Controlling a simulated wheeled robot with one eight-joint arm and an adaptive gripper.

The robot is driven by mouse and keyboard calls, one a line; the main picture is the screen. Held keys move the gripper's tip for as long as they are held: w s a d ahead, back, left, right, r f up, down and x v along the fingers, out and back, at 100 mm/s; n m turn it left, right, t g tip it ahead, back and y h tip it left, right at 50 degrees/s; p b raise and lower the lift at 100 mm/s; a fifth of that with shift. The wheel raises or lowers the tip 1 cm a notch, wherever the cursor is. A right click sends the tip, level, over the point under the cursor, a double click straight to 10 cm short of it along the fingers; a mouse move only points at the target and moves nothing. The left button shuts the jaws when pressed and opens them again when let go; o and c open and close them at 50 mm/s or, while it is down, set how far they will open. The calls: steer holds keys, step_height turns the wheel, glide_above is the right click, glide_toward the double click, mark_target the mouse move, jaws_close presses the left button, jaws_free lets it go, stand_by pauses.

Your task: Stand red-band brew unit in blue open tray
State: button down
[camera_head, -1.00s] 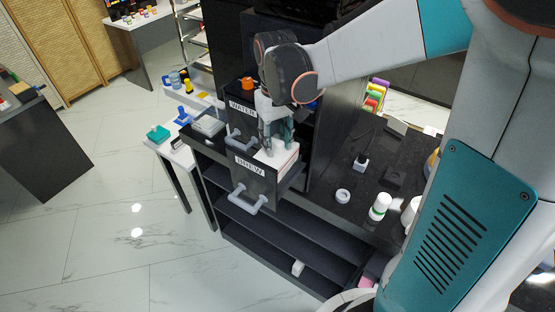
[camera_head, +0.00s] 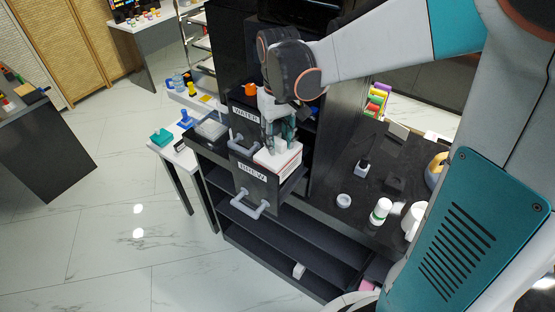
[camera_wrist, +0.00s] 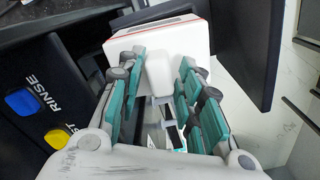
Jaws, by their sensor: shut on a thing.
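The brew unit (camera_head: 286,158) is a white block with a red band, at the open drawer marked BREW (camera_head: 253,173) in the head view. My gripper (camera_head: 280,140) is above it with its fingers closed on the unit's upper part. In the wrist view, the white unit (camera_wrist: 130,42) with a red edge lies beyond my gripper (camera_wrist: 160,72), whose teal fingers sit on both sides of its white handle. Whether the unit's base clears the drawer is hidden. I cannot pick out a blue open tray with certainty.
The WATER drawer (camera_head: 244,116) is beside the BREW drawer. A dark counter (camera_head: 335,180) at right holds a white ring, a green-banded bottle (camera_head: 381,210) and a white jug. A white side table (camera_head: 176,152) stands at left. Blue RINSE (camera_wrist: 22,102) and yellow buttons show in the wrist view.

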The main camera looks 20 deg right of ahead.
steer(key=shift+r+p, duration=1.55)
steer(key=shift+r, duration=1)
steer(key=shift+w+d+r+p, duration=0.1)
steer(key=shift+r+p, duration=0.35)
steer(key=shift+r, duration=0.25)
steer(key=shift+s+r+p, duration=0.15)
steer(key=shift+r+p, duration=0.25)
steer(key=shift+r, duration=0.35)
steer(key=shift+s+r+p, duration=0.1)
steer(key=shift+r+p, duration=0.3)
steer(key=shift+r, duration=0.3)
step_height(320, 180, up, 6)
steer(key=p, duration=0.3)
steer(key=shift+p, duration=0.35)
steer(key=shift+s+f, duration=0.1)
